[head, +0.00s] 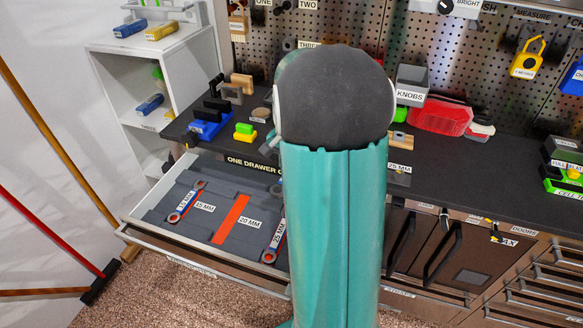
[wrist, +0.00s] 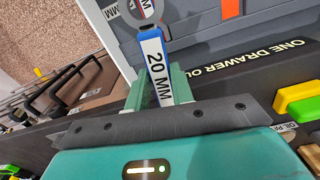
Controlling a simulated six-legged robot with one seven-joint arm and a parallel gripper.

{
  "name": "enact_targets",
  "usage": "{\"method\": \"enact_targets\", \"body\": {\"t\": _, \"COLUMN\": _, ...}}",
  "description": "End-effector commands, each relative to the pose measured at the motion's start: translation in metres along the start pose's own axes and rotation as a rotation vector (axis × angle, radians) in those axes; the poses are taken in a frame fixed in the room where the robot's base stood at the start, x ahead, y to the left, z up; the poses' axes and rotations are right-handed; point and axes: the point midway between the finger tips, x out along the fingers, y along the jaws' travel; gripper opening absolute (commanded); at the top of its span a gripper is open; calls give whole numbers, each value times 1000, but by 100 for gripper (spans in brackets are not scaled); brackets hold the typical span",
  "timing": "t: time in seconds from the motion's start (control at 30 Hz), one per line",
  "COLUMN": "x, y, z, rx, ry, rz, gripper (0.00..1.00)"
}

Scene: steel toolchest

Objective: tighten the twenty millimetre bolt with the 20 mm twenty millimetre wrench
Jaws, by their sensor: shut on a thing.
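My gripper (wrist: 158,92) is shut on the 20 mm wrench (wrist: 155,58), which has a blue handle with a white "20 MM" label. The wrench points away from the gripper, and its grey head is at the top edge of the wrist view. In the head view my arm hides the gripper and the wrench. The open drawer (head: 160,238) has a bare red slot (head: 231,220) labelled 20 MM. I cannot make out the twenty millimetre bolt in either view. A "25 MM" label (head: 400,168) shows on the bench, right of my arm.
The 15 mm wrench (head: 187,202) and the 25 mm wrench (head: 275,240) lie in the drawer. The drawer juts out from the dark bench (head: 480,170). Brooms (head: 50,235) lean at left.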

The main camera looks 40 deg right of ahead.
Motion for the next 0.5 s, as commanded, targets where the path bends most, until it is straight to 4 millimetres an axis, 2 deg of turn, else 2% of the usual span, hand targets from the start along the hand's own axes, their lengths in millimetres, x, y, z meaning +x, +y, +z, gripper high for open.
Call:
{"method": "enact_targets", "body": {"t": 0.23, "x": 0, "y": -9, "z": -1, "rx": 88, "ry": 2, "rz": -1, "gripper": 0}}
{"method": "enact_targets", "body": {"t": 0.5, "x": -1, "y": -11, "z": -1, "rx": 107, "ry": 2, "rz": -2, "gripper": 0}}
